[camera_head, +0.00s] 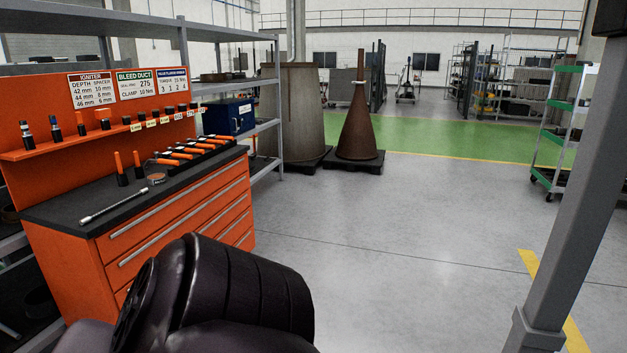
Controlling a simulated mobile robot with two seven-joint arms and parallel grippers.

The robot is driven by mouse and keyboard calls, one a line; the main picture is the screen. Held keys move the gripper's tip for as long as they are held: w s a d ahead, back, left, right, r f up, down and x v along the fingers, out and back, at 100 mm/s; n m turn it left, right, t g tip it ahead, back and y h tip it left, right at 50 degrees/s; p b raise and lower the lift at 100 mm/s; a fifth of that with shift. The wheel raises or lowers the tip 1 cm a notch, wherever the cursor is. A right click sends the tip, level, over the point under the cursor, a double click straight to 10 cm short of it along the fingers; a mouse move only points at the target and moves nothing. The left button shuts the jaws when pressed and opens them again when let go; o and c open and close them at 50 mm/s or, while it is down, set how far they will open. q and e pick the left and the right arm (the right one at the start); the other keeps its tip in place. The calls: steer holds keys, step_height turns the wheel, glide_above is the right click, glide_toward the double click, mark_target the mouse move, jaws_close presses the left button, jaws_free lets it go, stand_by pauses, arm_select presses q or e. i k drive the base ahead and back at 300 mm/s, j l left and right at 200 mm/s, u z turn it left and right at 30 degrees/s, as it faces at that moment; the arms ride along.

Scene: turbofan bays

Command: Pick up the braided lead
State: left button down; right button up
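I cannot pick out a braided lead for certain. A thin silver rod-like piece (113,207) lies on the black worktop (62,208) of the orange tool cabinet (170,232), near its front left edge. It looks straight and stiff, and I cannot tell whether it is the lead or a tool. A small round item (156,178) lies behind it. Neither gripper shows in the head view. A dark, rounded link of my own arm fills the bottom left and hides part of the cabinet's lower front.
Orange-handled tools (185,152) lie in a row on the worktop, with a blue box (229,117) behind. An orange panel with signs (134,87) rises at the back. A grey post (572,190) stands at right. The grey floor between is clear.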

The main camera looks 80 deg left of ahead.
mark_target(88, 219)
steer(key=k+j, duration=0.2)
steer(key=j, duration=0.2)
steer(key=k+j, duration=0.25)
steer(key=j, duration=0.15)
steer(key=k+j+u, duration=0.1)
steer(key=u, duration=0.3)
steer(key=j+u, duration=0.4)
steer(key=u, duration=2.75)
steer(key=z, duration=3.2)
steer(key=k+l, duration=0.05)
steer(key=l, duration=0.05)
